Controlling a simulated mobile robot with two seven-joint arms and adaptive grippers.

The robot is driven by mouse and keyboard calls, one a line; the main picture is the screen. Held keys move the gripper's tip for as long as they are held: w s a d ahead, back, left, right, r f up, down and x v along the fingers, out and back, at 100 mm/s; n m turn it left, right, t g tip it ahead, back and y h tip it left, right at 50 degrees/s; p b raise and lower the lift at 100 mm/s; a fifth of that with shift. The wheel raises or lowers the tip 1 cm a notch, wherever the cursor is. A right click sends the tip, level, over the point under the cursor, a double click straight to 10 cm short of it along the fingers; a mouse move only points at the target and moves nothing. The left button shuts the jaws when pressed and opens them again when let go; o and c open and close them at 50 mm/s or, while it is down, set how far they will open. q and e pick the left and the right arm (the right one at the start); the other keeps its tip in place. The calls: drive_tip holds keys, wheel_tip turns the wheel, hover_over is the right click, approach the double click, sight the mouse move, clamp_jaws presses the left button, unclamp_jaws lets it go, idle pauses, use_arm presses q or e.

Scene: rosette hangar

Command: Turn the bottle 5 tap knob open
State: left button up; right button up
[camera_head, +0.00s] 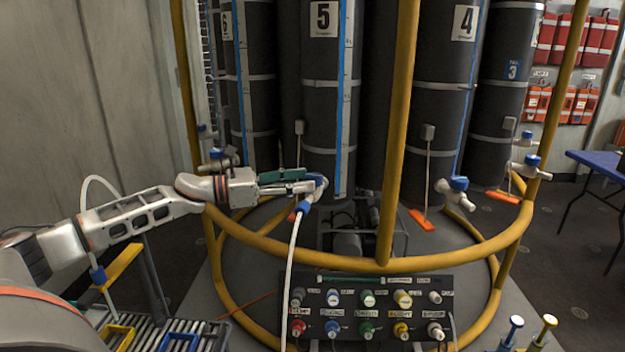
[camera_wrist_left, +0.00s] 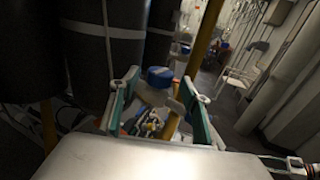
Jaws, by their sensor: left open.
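Bottle 5 (camera_head: 322,110) is a tall dark cylinder with a "5" label and a blue stripe, standing in the yellow-railed rosette. Its tap, with a blue knob (camera_head: 318,180), is low on the bottle and partly hidden by my left gripper. My left gripper (camera_head: 307,181) reaches in from the left, its fingers at the tap. In the left wrist view my left gripper (camera_wrist_left: 160,95) is open, with the blue knob (camera_wrist_left: 159,76) and pale tap body between its green-padded fingers. I cannot tell if the fingers touch the knob. My right gripper is not in view.
A white hose (camera_head: 292,265) with a blue connector hangs below the tap. Yellow rails (camera_head: 398,130) stand around the bottles. A panel of coloured knobs (camera_head: 366,308) is in front. Bottle 4 (camera_head: 460,60) has its own blue-knobbed tap (camera_head: 456,184) to the right.

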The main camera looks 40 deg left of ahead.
sight(312, 175)
use_arm(q)
drive_tip(key=shift+x, duration=1.75)
drive_tip(key=shift+s, duration=0.1)
drive_tip(key=c, duration=1.1)
